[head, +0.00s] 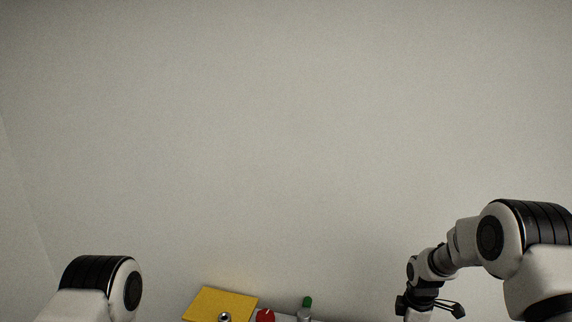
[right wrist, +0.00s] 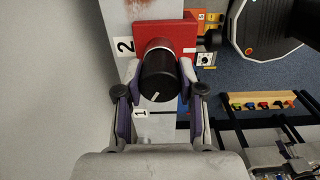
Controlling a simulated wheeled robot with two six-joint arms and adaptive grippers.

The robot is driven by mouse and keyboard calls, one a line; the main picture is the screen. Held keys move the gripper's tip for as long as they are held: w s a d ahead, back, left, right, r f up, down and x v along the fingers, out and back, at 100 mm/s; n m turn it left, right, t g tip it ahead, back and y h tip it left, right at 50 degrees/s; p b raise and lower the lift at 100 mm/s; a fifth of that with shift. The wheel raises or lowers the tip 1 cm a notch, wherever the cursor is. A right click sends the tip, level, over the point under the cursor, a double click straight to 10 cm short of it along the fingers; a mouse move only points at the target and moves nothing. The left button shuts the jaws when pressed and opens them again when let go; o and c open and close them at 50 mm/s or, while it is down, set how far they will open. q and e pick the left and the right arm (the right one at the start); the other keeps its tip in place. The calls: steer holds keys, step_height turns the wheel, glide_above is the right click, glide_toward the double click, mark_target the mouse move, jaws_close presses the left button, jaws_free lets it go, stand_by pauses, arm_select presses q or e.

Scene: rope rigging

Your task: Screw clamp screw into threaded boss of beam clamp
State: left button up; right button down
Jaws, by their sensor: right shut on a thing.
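In the right wrist view a red block, which looks like the beam clamp (right wrist: 150,31), sits against a grey beam (right wrist: 113,18) beside a "2" label. A black cylindrical knob with a white mark, which looks like the clamp screw's head (right wrist: 157,84), stands in front of the red block. My right gripper (right wrist: 160,72) is shut on this knob, one finger on each side. The knob hides its shank and the boss, so I cannot tell how far they are engaged. In the head view only my left arm's joint shows at lower left; its gripper is out of view.
In the right wrist view a second black knob (right wrist: 212,40) sits right of the red block. A rack of coloured knobs (right wrist: 262,101) and dark rails lie at right. The head view shows a yellow box (head: 218,303), red disc (head: 265,315) and green-topped item (head: 307,303) at the bottom.

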stand_by(0.3)
steer(key=m+p, duration=0.1)
steer(key=m, duration=0.2)
steer(key=shift+r+m, duration=0.15)
steer(key=shift+m, duration=0.15)
steer(key=m, duration=0.2)
steer(key=shift+f+m, duration=0.2)
steer(key=shift+m, duration=0.1)
steer(key=shift+r+m+p, duration=0.1)
steer(key=shift+m+p, duration=0.3)
steer(key=shift+m, duration=0.1)
steer(key=m+p, duration=0.1)
steer(key=m, duration=0.2)
steer(key=shift+m, duration=1)
